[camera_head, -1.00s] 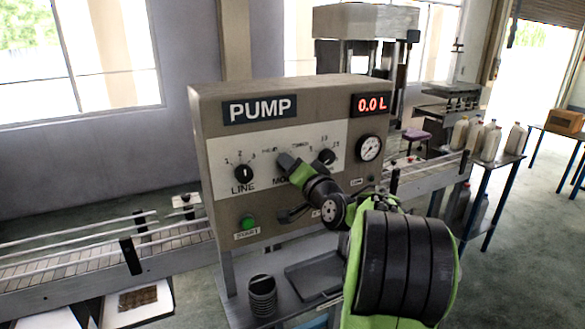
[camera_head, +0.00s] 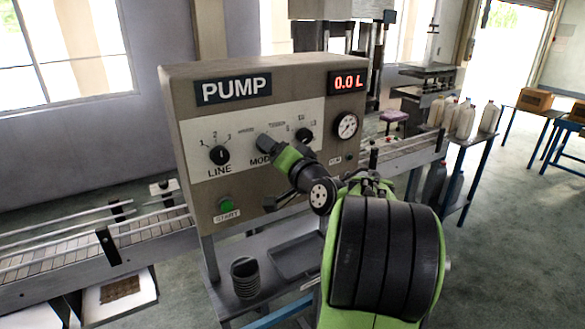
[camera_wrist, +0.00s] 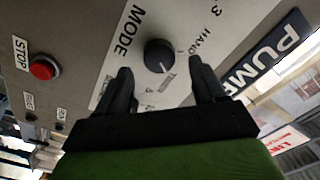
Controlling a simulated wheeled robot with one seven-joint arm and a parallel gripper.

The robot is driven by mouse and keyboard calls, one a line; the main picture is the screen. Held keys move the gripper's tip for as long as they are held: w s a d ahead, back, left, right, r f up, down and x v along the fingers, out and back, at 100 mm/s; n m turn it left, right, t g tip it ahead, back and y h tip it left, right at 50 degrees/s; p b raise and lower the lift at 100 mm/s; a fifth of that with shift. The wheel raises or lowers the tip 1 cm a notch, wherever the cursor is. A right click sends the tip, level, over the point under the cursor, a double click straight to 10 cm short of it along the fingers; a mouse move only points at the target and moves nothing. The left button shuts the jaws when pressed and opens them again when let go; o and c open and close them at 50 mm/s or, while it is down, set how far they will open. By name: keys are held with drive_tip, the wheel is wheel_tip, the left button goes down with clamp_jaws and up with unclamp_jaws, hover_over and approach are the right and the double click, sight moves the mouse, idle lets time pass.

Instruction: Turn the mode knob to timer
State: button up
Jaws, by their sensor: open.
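The mode knob (camera_wrist: 158,56) is a round black knob with a pale pointer line, set in the white strip of the pump panel. In the wrist view its pointer aims down and slightly right, between printed position labels; HAND is printed to its right, and another label is partly hidden. My gripper (camera_wrist: 160,80) is open, with one dark finger on each side just below the knob in that view. It does not hold the knob. In the head view my gripper (camera_head: 270,143) is at the panel above the MODE label and hides the knob.
The pump panel (camera_head: 188,150) also carries the line knob (camera_head: 219,154), another knob (camera_head: 304,135), a gauge (camera_head: 347,125), a green start button (camera_head: 225,205) and a 0.0 L display (camera_head: 348,82). A red stop button (camera_wrist: 43,68) shows in the wrist view. A conveyor (camera_head: 140,241) runs behind.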

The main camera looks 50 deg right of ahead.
drive_tip(key=b+v, duration=0.3)
drive_tip(key=v, duration=0.9)
drive_tip(key=shift+s+a, duration=0.2)
drive_tip(key=shift+s, duration=0.15)
drive_tip(key=w+a+f+n+g+y, duration=0.25)
drive_tip(key=a+f+n, duration=0.2)
drive_tip(key=a, duration=0.45)
drive_tip(key=w+a+f+n+g+y, duration=0.1)
drive_tip(key=a+f+n+g+y, duration=0.3)
drive_tip(key=a, duration=0.5)
drive_tip(key=s+a+f+n+g, duration=0.2)
drive_tip(key=s+a+f, duration=0.2)
drive_tip(key=s, duration=0.3)
drive_tip(key=s+a+f+n+g+h, duration=0.1)
drive_tip(key=s+a+f+n+g, duration=0.1)
drive_tip(key=s, duration=0.5)
wheel_tip(320, 180, down, 4)
drive_tip(key=shift+a+r+g, duration=0.15)
drive_tip(key=shift+a+g, duration=0.5)
drive_tip(key=shift+a, duration=0.4)
